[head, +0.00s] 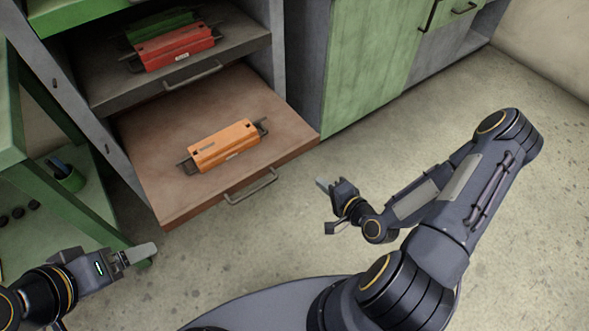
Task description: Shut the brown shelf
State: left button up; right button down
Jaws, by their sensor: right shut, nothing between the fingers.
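The brown shelf (285,128) is a pull-out shelf low in the grey cabinet and stands pulled well out. It has a grey bar handle (251,186) on its front edge. My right gripper (324,186) is shut and empty, to the right of the shelf's front edge and apart from the handle. My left gripper (142,253) is at the lower left, in front of the shelf's left corner and apart from it; its finger gap does not show clearly.
Green cabinet doors (368,60) are at right. Floor to the right is clear.

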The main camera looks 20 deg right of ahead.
jog(key=b, duration=0.2)
send_near(288, 155)
jog(key=x, duration=0.5)
jog(key=shift+w+a+f, duration=0.1)
jog(key=shift+f, duration=0.1)
jog(key=shift+w+a, duration=0.15)
jog(key=shift+w, duration=0.4)
